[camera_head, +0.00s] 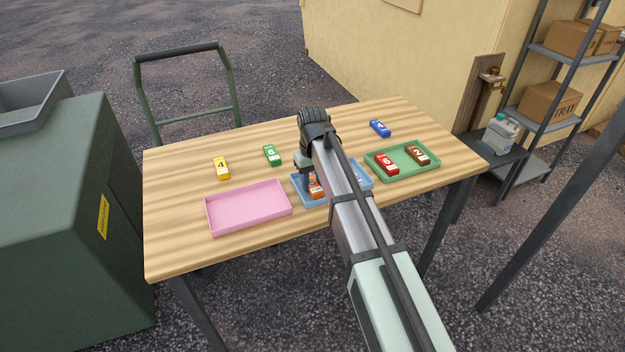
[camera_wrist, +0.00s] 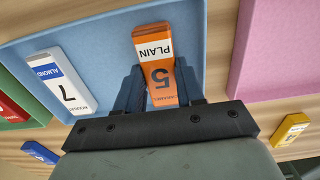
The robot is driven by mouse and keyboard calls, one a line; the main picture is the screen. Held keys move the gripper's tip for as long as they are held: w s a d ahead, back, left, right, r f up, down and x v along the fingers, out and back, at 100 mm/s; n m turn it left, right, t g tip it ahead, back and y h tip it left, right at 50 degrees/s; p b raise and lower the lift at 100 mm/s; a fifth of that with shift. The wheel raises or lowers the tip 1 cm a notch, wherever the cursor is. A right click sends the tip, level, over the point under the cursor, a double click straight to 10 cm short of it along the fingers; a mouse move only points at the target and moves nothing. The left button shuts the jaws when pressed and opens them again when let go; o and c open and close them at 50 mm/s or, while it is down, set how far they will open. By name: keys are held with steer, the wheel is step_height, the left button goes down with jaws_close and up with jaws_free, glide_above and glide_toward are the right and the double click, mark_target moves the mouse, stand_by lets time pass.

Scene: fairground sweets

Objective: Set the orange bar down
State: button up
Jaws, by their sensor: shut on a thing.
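The orange bar (camera_wrist: 155,50), marked PLAIN and 5, is between the two fingers of my gripper (camera_wrist: 158,88) in the wrist view. My gripper is shut on it. In the head view the orange bar (camera_head: 316,188) shows partly beside my arm, over the blue tray (camera_head: 306,201). The blue tray also shows in the wrist view (camera_wrist: 95,42). I cannot tell whether the bar touches the tray floor. A white bar with a blue label (camera_wrist: 62,80), marked ALMOND and 7, lies in the same tray, to the left in the wrist view.
An empty pink tray (camera_head: 248,207) lies left of the blue one. A green tray (camera_head: 398,171) at right holds a red bar (camera_head: 387,164) and a brown bar (camera_head: 418,155). Yellow (camera_head: 221,168), green (camera_head: 271,155) and blue (camera_head: 380,128) bars lie on the table.

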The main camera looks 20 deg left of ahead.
mark_target(313, 183)
steer(key=o, duration=1.1)
steer(key=shift+f, duration=0.1)
steer(key=shift+c, duration=0.2)
step_height(313, 183, up, 12)
